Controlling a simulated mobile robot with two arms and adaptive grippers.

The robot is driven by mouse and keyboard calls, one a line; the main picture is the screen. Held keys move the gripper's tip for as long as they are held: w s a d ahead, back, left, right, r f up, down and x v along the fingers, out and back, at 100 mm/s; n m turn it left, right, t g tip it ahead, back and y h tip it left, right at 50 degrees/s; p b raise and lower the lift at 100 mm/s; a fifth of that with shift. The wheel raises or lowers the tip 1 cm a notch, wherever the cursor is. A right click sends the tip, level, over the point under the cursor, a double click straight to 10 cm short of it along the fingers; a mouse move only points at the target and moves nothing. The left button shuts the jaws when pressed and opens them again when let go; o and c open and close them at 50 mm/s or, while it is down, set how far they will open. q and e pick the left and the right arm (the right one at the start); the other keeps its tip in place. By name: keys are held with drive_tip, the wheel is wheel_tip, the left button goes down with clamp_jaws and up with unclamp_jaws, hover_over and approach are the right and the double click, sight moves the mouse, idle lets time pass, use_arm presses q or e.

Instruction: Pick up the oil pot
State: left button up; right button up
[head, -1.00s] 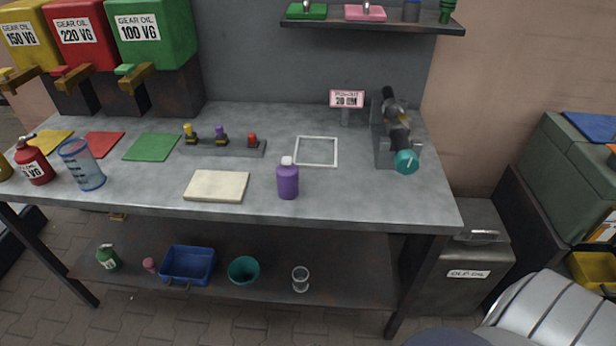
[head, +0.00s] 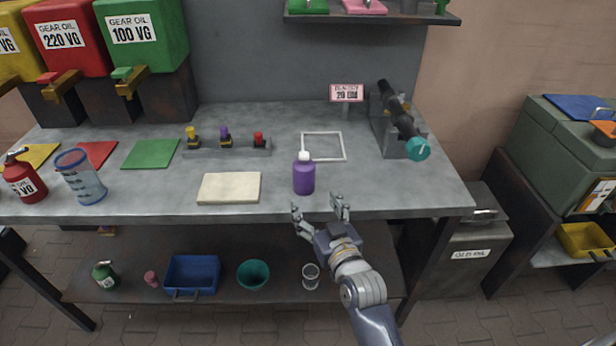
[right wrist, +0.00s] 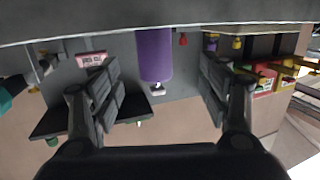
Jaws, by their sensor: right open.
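A purple bottle with a white cap (head: 304,179) stands upright near the front edge of the grey workbench (head: 400,195). My right gripper (head: 318,206) is open and empty at the front edge, just nearer than the bottle and apart from it. In the right wrist view the picture is upside down, and the purple bottle (right wrist: 155,55) shows between the two spread fingers. A red pot marked VG (head: 24,178) stands at the bench's left end. I cannot tell from labels which vessel is the oil pot. My left gripper is not in view.
A dark device with a teal end (head: 417,149) stands right. A blue bin (head: 192,275) sits on the lower shelf.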

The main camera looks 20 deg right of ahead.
sight(307, 175)
drive_tip(key=shift+t+h, duration=0.3)
drive_tip(key=shift+t, duration=0.3)
drive_tip(key=w, duration=0.4)
drive_tip(key=w+r+p, duration=0.1)
drive_tip(key=w, duration=0.3)
drive_tip(key=w+r, duration=0.1)
drive_tip(key=w, duration=0.3)
drive_tip(key=shift+d+r, duration=0.15)
drive_tip(key=shift+d, duration=0.25)
drive_tip(key=c, duration=1.3)
drive_tip(key=shift+r, duration=0.1)
drive_tip(key=shift+c, duration=0.3)
drive_tip(key=shift+r, duration=0.1)
